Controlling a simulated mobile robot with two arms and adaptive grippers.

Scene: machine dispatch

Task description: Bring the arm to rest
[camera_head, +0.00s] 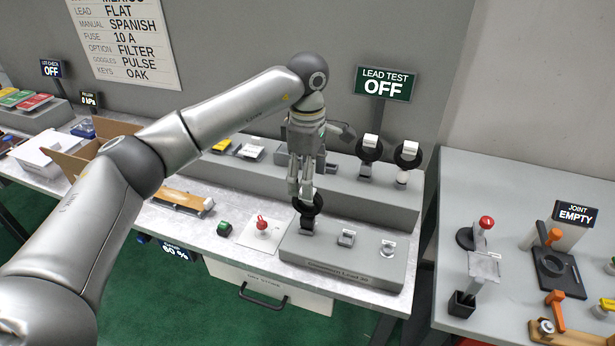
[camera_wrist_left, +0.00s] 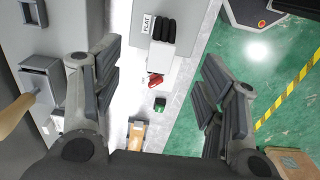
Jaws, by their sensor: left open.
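My left arm reaches in from the left in the head view, and my left gripper (camera_head: 300,192) points down over the front of the bench. In the left wrist view its fingers (camera_wrist_left: 160,95) are spread wide with nothing between them. Just below the fingertips, a black round-topped piece (camera_head: 307,226) stands in the left place of a grey front block (camera_head: 330,262). From the head view I cannot tell whether the fingers touch it. In the left wrist view a black ribbed piece (camera_wrist_left: 164,30) shows beyond the fingers, beside a FLAT label. My right gripper is in neither view.
A red-knobbed switch (camera_head: 262,223) and a green button (camera_head: 224,228) sit left of the block. Black round pieces (camera_head: 369,149) stand on the raised shelf (camera_head: 340,190) behind. The LEAD TEST sign (camera_head: 385,84) reads OFF. A second table (camera_head: 455,190) stands right, past a gap.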

